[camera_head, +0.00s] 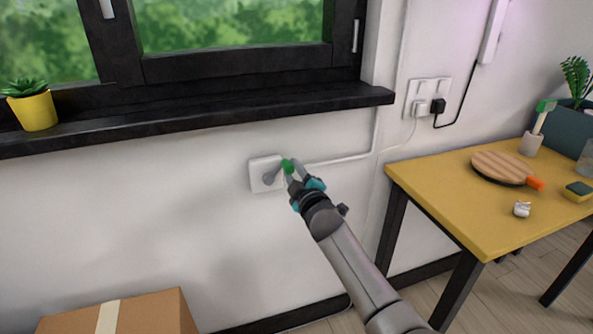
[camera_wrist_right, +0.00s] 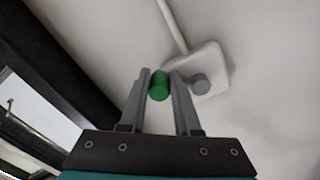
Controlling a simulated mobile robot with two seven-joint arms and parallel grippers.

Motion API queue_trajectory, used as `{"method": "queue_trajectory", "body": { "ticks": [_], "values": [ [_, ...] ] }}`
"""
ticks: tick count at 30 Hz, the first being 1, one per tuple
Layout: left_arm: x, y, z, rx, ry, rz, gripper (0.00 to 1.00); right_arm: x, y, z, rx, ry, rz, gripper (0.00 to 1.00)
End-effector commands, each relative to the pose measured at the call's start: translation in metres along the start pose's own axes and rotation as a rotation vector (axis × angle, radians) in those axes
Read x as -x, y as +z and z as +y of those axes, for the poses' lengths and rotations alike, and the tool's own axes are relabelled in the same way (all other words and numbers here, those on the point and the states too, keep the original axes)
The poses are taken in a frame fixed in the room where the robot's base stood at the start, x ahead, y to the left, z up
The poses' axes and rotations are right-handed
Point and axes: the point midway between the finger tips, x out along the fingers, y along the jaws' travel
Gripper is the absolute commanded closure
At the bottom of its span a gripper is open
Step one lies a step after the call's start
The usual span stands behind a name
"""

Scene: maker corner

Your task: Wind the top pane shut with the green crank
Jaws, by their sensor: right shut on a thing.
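The green crank knob (camera_head: 287,166) is at the wall below the window sill, beside a white wall plate (camera_head: 256,176) with a grey hub (camera_head: 270,178). My right gripper (camera_head: 292,170) reaches it from the lower right and is shut on the knob. In the right wrist view the green knob (camera_wrist_right: 159,86) sits between the two grey fingers (camera_wrist_right: 166,90), with the grey hub (camera_wrist_right: 201,85) just right of them. The window (camera_head: 235,30) shows only its lower part; the top pane is out of view. My left gripper is not in view.
A black sill (camera_head: 200,118) juts out above, bearing a yellow plant pot (camera_head: 34,111). A yellow table (camera_head: 450,205) stands at right with a round wooden board (camera_head: 500,168) and other items. A cardboard box (camera_head: 125,315) is at lower left. The wall between is clear.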

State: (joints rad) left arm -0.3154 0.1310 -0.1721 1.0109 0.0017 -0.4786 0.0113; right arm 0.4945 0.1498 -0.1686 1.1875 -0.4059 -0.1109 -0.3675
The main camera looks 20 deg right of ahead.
Motion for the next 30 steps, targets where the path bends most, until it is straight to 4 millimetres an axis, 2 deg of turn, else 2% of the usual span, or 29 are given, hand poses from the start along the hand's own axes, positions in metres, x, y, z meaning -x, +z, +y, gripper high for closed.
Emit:
{"method": "queue_trajectory", "body": {
  "ticks": [1,15,30],
  "values": [
    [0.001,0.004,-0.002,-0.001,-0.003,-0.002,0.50,0.000,-0.010,-0.002,0.038,-0.005,0.012,1.00],
    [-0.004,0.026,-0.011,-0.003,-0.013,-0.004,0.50,0.001,-0.028,-0.002,0.356,-0.006,0.008,1.00],
    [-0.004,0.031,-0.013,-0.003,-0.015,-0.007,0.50,0.001,-0.030,-0.004,0.435,-0.010,0.004,1.00]
  ]
}}
